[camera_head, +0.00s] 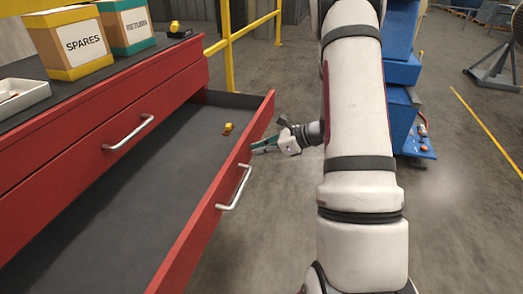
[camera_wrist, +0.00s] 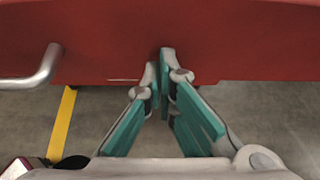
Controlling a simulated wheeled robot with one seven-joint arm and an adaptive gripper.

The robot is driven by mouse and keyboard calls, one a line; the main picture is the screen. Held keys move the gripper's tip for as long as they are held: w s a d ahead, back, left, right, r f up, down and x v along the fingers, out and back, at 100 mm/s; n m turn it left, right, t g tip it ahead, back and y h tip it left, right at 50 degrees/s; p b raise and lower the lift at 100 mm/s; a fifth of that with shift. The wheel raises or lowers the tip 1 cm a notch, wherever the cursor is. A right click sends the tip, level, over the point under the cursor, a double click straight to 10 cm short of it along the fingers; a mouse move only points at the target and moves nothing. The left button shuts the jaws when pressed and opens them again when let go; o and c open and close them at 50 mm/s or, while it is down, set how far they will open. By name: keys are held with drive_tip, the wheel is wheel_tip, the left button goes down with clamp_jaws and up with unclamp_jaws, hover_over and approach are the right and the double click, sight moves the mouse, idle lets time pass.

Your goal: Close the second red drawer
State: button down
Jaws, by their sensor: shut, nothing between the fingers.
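The open red drawer (camera_head: 200,228) is pulled well out of the red cabinet, below a closed red drawer (camera_head: 70,152). Its silver handle (camera_head: 236,188) is on the outer face. A small yellow object (camera_head: 228,128) lies inside on the dark drawer floor. My gripper (camera_head: 254,148) is beside the drawer's outer face, near its far end and beyond the handle. In the wrist view my gripper (camera_wrist: 162,66) has its teal fingers together and empty, pointing at the red front (camera_wrist: 240,40). The handle (camera_wrist: 40,72) shows at left. Whether the tips touch the front, I cannot tell.
The cabinet top holds a SPARES box (camera_head: 72,42), a RETURN box (camera_head: 127,22) and a white tray (camera_head: 20,96). A yellow rail (camera_head: 228,50) stands behind the cabinet. Blue equipment (camera_head: 402,70) stands beyond my arm. Floor at right is open.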

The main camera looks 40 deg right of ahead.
sight(180, 144)
drive_tip(key=w+a+b, duration=0.1)
drive_tip(key=w+a, duration=0.4)
drive_tip(key=w, duration=0.2)
drive_tip(key=w+a+b, duration=0.2)
drive_tip(key=w+a, duration=0.4)
drive_tip(key=w, duration=0.2)
drive_tip(key=w+a+b, duration=0.2)
drive_tip(key=w+a, duration=0.4)
drive_tip(key=w, duration=0.2)
drive_tip(key=shift+w, duration=0.2)
drive_tip(key=shift+w+a, duration=0.15)
drive_tip(key=shift+a, duration=0.05)
drive_tip(key=shift+a+r, duration=0.1)
